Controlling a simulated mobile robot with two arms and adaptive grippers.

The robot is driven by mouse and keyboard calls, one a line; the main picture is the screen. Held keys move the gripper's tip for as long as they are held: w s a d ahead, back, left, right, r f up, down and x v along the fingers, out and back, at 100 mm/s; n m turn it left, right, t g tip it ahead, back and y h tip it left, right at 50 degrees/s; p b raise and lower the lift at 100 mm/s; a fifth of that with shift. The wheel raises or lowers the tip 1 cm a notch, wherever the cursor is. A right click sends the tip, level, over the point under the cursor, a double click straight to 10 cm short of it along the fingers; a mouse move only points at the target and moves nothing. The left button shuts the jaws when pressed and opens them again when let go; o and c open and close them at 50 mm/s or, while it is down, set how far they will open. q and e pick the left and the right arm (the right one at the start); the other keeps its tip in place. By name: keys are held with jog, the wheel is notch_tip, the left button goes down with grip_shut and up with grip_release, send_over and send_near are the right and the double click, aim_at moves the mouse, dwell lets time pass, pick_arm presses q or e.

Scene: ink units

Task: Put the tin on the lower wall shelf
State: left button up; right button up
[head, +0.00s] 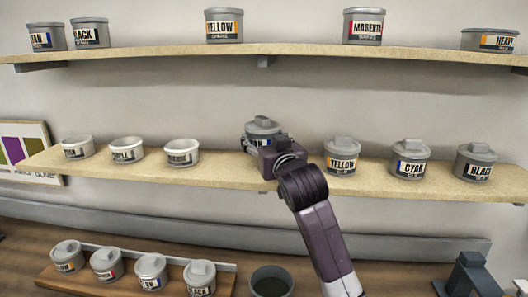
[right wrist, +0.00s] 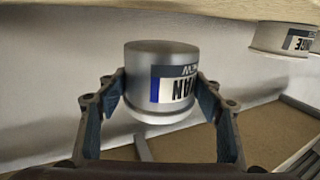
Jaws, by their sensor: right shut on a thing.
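The grey tin (head: 262,125) is at the lower wall shelf (head: 220,172), near its middle, partly hidden by my right gripper (head: 264,142). In the right wrist view the tin (right wrist: 160,60) appears upside down, with a blue-striped label reading CYAN. There the right gripper (right wrist: 162,85) has a finger on each side of it and is shut on it. A strip of wall shows between the tin and the board edge in that view. I cannot tell whether the tin touches the shelf. My left gripper is not in view.
On the lower shelf, open-topped pots (head: 181,153) stand left of the tin, and a YELLOW tin (head: 342,157), CYAN tin (head: 409,160) and BLACK tin (head: 475,163) stand right. The upper shelf (head: 150,50) holds several tins. Below are a tin rack (head: 60,284) and a dark-filled pot (head: 271,281).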

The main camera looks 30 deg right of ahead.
notch_tip(320, 180, down, 3)
jog(key=shift+r+p, duration=0.1)
jog(key=shift+p, duration=0.3)
jog(key=shift+s+f, duration=0.1)
jog(key=shift+f, duration=0.4)
jog(key=o, duration=1.2)
jog(key=shift+f, duration=0.2)
jog(key=o, duration=0.4)
jog(key=shift+a+r, duration=0.1)
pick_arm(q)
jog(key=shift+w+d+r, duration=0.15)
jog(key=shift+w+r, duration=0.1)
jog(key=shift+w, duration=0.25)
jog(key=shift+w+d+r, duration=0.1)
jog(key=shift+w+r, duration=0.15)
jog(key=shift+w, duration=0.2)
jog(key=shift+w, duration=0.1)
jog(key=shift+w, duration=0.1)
